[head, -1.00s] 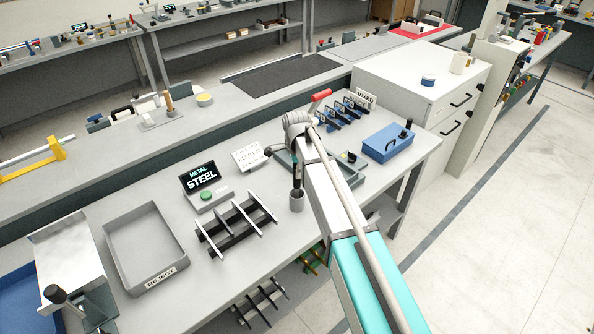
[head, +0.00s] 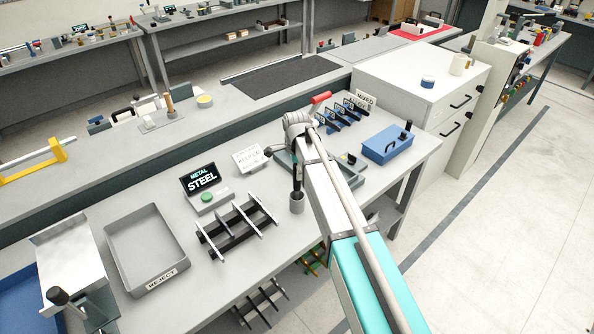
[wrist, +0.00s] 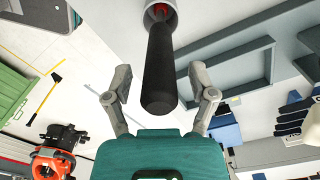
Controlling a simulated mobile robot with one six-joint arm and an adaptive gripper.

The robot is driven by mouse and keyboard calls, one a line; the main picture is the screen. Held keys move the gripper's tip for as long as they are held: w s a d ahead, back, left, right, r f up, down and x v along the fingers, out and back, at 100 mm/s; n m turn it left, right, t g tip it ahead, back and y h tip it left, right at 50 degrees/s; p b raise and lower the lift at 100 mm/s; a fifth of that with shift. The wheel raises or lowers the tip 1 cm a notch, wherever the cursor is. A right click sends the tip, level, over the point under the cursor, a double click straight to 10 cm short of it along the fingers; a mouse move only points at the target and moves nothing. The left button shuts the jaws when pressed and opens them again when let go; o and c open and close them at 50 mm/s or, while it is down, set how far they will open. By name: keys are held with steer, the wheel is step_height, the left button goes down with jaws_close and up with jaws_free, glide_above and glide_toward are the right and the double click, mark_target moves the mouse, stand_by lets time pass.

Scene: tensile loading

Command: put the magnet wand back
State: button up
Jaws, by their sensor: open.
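The magnet wand (wrist: 158,65) shows in the wrist view as a black, round-ended handle pointing toward the camera. Its far end is at a grey round holder (wrist: 172,10) with red showing inside the rim. In the head view the wand's dark shaft (head: 297,182) stands upright in a small grey cup (head: 297,204) on the bench. My gripper (wrist: 160,82) is open, with one finger on each side of the handle and a visible gap to both. In the head view my arm largely hides the gripper.
A dark slotted rack (head: 235,228), a STEEL display (head: 201,178) and a REJECT tray (head: 116,258) are left of the cup.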

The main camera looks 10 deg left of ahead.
steer(key=shift+r+p, duration=5.4)
steer(key=shift+r, duration=0.25)
steer(key=s+d+n, duration=0.6)
steer(key=s+d, duration=0.4)
steer(key=d, duration=0.5)
steer(key=s+d+n, duration=0.7)
steer(key=s+d, duration=0.3)
steer(key=d, duration=0.5)
steer(key=shift+s+d, duration=0.15)
steer(key=shift+s, duration=0.1)
steer(key=shift+f, duration=0.1)
step_height(320, 180, down, 13)
steer(key=b, duration=1.3)
